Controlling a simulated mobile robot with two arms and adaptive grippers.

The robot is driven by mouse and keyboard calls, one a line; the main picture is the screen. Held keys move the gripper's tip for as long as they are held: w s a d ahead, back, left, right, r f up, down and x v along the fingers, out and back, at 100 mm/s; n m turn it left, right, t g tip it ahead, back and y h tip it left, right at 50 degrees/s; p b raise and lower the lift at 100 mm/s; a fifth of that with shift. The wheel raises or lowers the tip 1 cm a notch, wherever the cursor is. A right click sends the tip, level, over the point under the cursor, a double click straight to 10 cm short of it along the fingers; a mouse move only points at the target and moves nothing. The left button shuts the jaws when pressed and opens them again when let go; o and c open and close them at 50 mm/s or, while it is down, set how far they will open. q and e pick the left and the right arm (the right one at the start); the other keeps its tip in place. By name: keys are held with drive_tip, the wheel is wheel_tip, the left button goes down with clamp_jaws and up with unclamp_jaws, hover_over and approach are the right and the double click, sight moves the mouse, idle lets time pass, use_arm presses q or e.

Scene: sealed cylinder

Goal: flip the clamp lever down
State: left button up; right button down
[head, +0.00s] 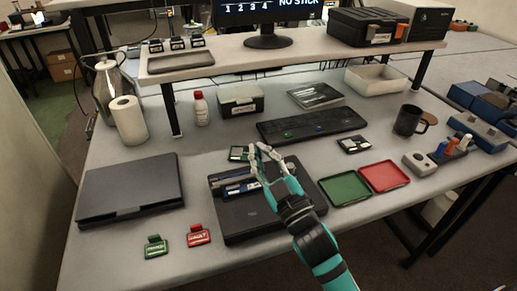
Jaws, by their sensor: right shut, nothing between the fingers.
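A black base board (245,226) lies on the table in the head view. A fixture with a blue and silver cylinder (240,187) sits on its upper left part. My right gripper (261,153) is over the upper part of the board, just right of the cylinder fixture. Its fingers are shut with nothing between them. I cannot make out the clamp lever; the gripper and its arm cover part of the fixture's right side. I cannot tell whether the fingers touch the fixture. My left gripper is not in view.
A closed laptop (130,187) lies to the left. Green (156,246) and red (198,235) tags lie in front. Green (344,188) and red (385,176) trays lie to the right. A keyboard (311,126) and raised shelf (300,50) are behind.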

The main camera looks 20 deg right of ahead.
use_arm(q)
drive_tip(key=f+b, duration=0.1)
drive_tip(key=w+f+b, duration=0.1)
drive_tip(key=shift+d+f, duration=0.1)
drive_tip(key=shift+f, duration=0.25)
use_arm(e)
drive_tip(key=a+v, duration=0.1)
drive_tip(key=v, duration=0.6)
drive_tip(key=shift+s+f, duration=0.2)
drive_tip(key=shift+f, duration=0.25)
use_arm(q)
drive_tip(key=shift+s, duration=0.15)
